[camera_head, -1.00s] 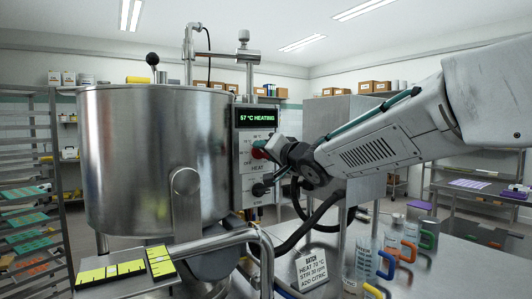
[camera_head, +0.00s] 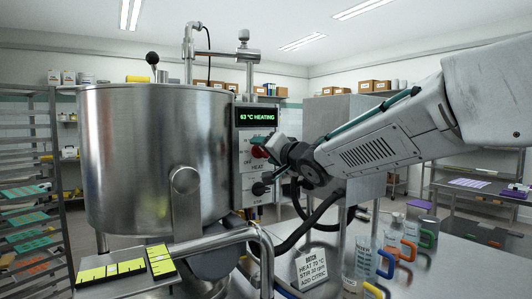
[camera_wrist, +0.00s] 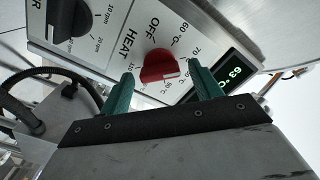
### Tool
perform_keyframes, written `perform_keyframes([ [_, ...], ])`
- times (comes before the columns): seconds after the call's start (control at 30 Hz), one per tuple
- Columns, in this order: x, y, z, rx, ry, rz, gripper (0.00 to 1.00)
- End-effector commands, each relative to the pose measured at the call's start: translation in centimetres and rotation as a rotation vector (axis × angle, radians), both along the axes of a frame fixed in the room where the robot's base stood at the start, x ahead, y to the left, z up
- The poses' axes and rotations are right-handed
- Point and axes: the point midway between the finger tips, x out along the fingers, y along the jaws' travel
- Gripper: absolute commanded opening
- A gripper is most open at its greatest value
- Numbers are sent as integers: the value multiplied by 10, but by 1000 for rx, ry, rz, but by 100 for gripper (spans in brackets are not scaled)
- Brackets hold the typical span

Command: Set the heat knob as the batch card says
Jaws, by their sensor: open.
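The red heat knob (camera_wrist: 158,66) sits on the control panel (camera_head: 248,170), under a display (camera_head: 257,116) reading 63 °C HEATING. In the wrist view OFF, 60 °C and 70 marks stand around it. Its white mark points toward the lower right; I cannot tell the exact setting. My gripper (camera_wrist: 161,70) is open, its teal fingers on either side of the knob with gaps between. In the head view my gripper (camera_head: 268,148) is at the knob (camera_head: 259,152) and partly covers it. The batch card (camera_head: 311,268) reads HEAT 70 °C, STIR 30 rpm, ADD CITRIC.
The black stir knob (camera_wrist: 70,16) is on the same panel beside the heat knob. A large steel kettle (camera_head: 150,150) stands left of the panel. Jugs with coloured handles (camera_head: 387,262) stand on the table at the right. Dark hoses hang below my gripper.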

Motion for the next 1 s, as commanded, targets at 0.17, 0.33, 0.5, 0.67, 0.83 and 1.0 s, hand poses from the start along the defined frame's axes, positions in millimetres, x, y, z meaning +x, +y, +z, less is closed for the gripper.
perform_keyframes([
  [0.17, -9, -6, 2, 1, -2, -1, 64],
  [0.33, -34, -23, 2, 1, -2, -1, 64],
  [0.5, -55, -37, 1, 0, -1, -1, 64],
  [0.67, -65, -43, 0, 0, 0, 0, 64],
  [0.83, -66, -43, 0, 0, 1, 1, 64],
  [1.0, -65, -44, 0, -7, -4, 0, 64],
])
